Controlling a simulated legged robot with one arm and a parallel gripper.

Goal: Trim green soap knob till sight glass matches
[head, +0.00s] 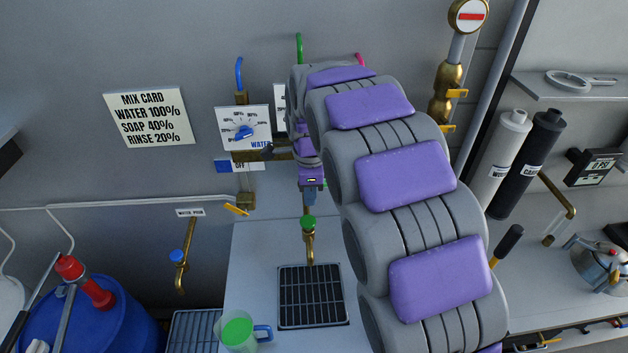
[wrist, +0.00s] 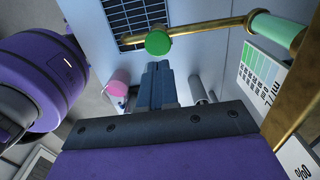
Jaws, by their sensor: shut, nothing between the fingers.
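The green soap knob (head: 308,222) sits on a brass tap above a dark grate in the head view. In the wrist view the green knob (wrist: 158,42) is just beyond the tips of my gripper (wrist: 157,66). The fingers are shut and empty; I cannot tell whether they touch the knob. A pale green sight glass (wrist: 273,30) is set in the brass pipe at upper right. My arm hides the soap dial in the head view.
A mix card (head: 150,117) reads water 100%, soap 40%, rinse 20%. The blue water dial (head: 243,130) is left of my arm. A jug with green contents (head: 238,333) stands left of the grate (head: 311,296). A pink knob (wrist: 118,82) is left of my fingers.

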